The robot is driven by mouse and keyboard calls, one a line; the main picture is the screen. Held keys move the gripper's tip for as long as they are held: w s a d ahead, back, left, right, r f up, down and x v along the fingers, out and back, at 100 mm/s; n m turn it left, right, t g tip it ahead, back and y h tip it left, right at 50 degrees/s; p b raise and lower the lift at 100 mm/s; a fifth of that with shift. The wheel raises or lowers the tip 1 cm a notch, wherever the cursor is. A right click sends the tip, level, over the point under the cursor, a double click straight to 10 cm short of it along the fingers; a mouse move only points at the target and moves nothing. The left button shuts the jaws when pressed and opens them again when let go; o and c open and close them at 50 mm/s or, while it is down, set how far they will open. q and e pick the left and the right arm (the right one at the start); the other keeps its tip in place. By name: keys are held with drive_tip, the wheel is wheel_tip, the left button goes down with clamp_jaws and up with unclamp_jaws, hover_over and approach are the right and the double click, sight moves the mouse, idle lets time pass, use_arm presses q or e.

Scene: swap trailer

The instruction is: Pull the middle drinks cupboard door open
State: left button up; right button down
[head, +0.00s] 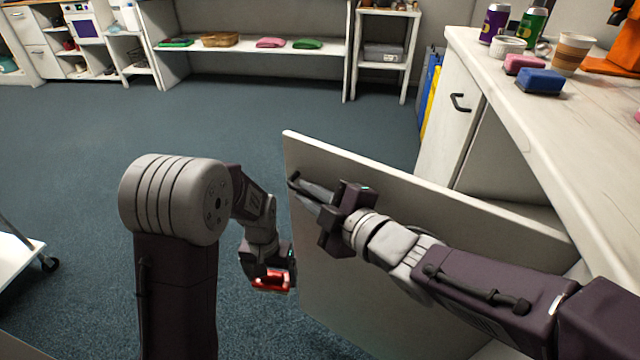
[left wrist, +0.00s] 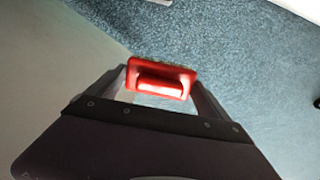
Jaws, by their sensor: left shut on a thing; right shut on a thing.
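The middle cupboard door (head: 400,195) stands swung open, out from the counter's front, as a large pale panel. My right gripper (head: 308,190) is shut on the dark door handle (head: 293,179) near the door's free edge. My left gripper (head: 284,272) hangs low, just left of the door, and is shut on a small red thing (head: 270,282). The left wrist view shows the same red thing (left wrist: 161,78) between the two fingertips, above the blue carpet.
The counter (head: 520,110) at the right holds cans, a striped cup (head: 571,52), a white bowl (head: 508,46), and pink and blue sponges (head: 540,81). Another closed door with a dark handle (head: 460,103) is beyond. Carpet (head: 240,115) is clear towards the back shelves.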

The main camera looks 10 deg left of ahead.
drive_tip(key=shift+s+a, duration=0.1)
drive_tip(key=shift+s, duration=0.35)
drive_tip(key=c, duration=1.8)
unclamp_jaws()
drive_tip(key=shift+o, duration=0.2)
